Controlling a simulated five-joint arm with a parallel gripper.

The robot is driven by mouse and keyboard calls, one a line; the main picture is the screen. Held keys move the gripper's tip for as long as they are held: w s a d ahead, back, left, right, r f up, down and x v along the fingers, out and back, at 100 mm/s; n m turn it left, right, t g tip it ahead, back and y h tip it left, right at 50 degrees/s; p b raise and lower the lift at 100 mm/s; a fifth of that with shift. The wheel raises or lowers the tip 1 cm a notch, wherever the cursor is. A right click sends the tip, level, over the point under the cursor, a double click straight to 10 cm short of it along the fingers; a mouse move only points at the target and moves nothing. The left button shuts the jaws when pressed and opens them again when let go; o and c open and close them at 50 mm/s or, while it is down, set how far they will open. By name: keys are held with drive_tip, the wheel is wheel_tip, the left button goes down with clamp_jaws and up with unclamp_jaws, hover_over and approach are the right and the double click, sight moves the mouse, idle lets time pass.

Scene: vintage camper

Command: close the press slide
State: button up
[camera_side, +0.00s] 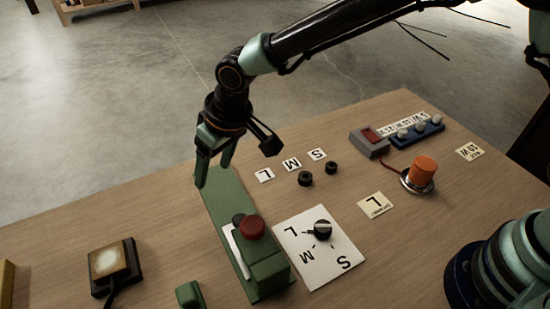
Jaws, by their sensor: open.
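The press slide is part of a green press (264,268) on the wooden table, with a long green base (222,198), a red knob (252,227) on top and a pale strip along its left side. I cannot tell from this view how far the slide stands open. My gripper (215,165) hangs over the far end of the green base, pointing down. Its fingers are apart with nothing seen between them. Whether a fingertip touches the base is unclear.
A white dial card (318,262) with a black knob lies right of the press. An orange button (422,170), a blue switch strip (418,133) and small black knobs (305,179) stand farther right. A lit square lamp (110,263) and a small green block (190,295) are left.

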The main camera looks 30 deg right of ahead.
drive_tip(key=x, duration=0.8)
drive_tip(key=shift+w+d, duration=0.15)
drive_tip(key=shift+d, duration=0.1)
drive_tip(key=shift+s+d+r, duration=0.1)
drive_tip(key=shift+s+d, duration=0.3)
drive_tip(key=shift+s, duration=0.4)
drive_tip(key=shift+s+d+r, duration=0.1)
drive_tip(key=shift+s+d, duration=0.25)
drive_tip(key=shift+s, duration=0.4)
drive_tip(key=w, duration=0.9)
drive_tip(key=shift+w+a+f, duration=0.1)
drive_tip(key=shift+w+a, duration=0.05)
drive_tip(key=shift+a, duration=0.2)
drive_tip(key=shift+w+a, duration=0.35)
drive_tip(key=shift+w, duration=0.4)
drive_tip(key=a+v, duration=0.1)
drive_tip(key=v, duration=0.9)
drive_tip(key=s+d+r+m, duration=0.1)
drive_tip(key=s+d+r, duration=0.1)
drive_tip(key=d+r, duration=0.4)
drive_tip(key=s+d+r+m+t, duration=0.1)
drive_tip(key=d+r, duration=0.5)
drive_tip(key=d, duration=0.7)
drive_tip(key=shift+s+d+r+t+h, duration=0.2)
drive_tip(key=shift+s+d+t+h, duration=0.15)
drive_tip(key=shift+s, duration=0.45)
